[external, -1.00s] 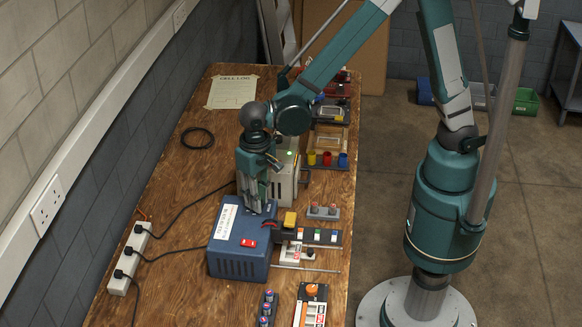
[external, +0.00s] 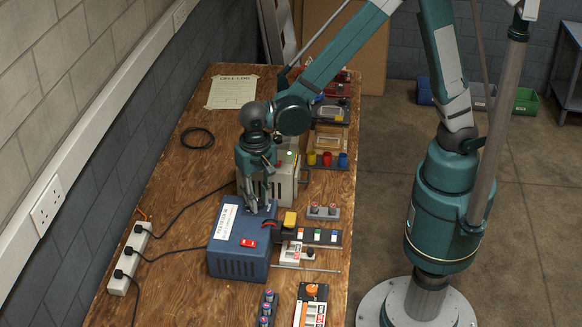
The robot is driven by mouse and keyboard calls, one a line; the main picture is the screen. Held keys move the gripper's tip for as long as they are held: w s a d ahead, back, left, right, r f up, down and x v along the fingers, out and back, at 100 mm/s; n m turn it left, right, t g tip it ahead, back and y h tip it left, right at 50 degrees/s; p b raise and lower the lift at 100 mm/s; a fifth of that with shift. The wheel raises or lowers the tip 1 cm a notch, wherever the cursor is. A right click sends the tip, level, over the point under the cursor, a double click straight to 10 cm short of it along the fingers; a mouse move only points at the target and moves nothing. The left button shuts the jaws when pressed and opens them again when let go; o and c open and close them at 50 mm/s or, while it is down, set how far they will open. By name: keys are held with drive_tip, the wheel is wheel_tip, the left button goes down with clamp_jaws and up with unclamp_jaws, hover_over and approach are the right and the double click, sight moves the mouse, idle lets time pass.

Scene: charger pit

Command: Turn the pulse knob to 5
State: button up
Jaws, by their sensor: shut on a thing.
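The blue box (external: 238,264) stands on the wooden bench with a white label (external: 225,222) and a red switch (external: 248,243) on its top. My gripper (external: 262,208) points down at the far end of the box top. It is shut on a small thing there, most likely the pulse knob. The fingers hide the knob, so neither its pointer nor its scale can be read.
A grey unit (external: 284,175) stands close behind my gripper. A white power strip (external: 128,258) and cables lie left. Bench left of the box is mostly free.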

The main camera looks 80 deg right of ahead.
drive_tip(key=o, duration=0.9)
drive_tip(key=shift+r, duration=0.1)
drive_tip(key=shift+r, duration=5.9)
